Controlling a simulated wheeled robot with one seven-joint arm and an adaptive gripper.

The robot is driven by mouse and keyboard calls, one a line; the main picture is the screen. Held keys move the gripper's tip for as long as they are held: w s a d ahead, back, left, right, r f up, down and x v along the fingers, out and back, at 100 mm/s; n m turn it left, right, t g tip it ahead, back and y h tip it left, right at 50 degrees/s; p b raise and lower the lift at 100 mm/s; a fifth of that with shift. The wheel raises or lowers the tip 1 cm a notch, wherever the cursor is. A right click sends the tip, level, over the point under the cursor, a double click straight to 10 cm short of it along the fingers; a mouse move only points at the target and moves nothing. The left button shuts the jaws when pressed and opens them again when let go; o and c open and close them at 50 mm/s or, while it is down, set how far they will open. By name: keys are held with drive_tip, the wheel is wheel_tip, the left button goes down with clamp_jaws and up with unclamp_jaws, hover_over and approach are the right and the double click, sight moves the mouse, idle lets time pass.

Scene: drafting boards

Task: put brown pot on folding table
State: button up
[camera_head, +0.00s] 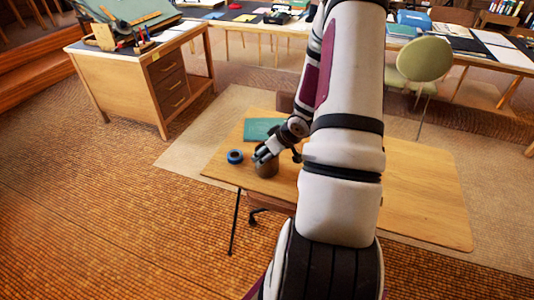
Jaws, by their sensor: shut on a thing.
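The brown pot (267,169) is a small dark brown vessel at the left part of the folding table (420,197). My gripper (262,158) comes down on it from the upper right and is shut on it at its upper part. The pot looks upright. I cannot tell whether its base touches the tabletop or is slightly above it. The folding table has a light wood top and thin dark legs. My arm hides the middle of the tabletop.
A green book or folder (262,129) lies behind. The tabletop right of my arm is clear. A wooden desk (125,85) stands at the back left, a green chair (424,60) at the back right.

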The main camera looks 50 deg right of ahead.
drive_tip(key=o, duration=1.4)
drive_tip(key=p+v, duration=0.5)
drive_tip(key=v, duration=0.7)
drive_tip(key=w+a+r+g+h, duration=0.15)
drive_tip(key=a+r, duration=0.35)
drive_tip(key=r, duration=0.5)
drive_tip(key=a+r+g+h, duration=0.1)
drive_tip(key=a+r+h, duration=0.3)
drive_tip(key=r, duration=0.7)
drive_tip(key=s+a+r+y, duration=0.2)
drive_tip(key=s+a, duration=0.2)
drive_tip(key=a, duration=0.3)
drive_tip(key=s+a+r+y, duration=0.2)
drive_tip(key=s+a, duration=0.3)
drive_tip(key=a, duration=0.3)
drive_tip(key=s+a+r+y, duration=0.2)
drive_tip(key=s+a+r, duration=0.1)
drive_tip(key=s+a, duration=0.2)
drive_tip(key=shift+a+r+n+t, duration=0.15)
drive_tip(key=shift+a+n+t, duration=0.15)
drive_tip(key=shift+a, duration=1.1)
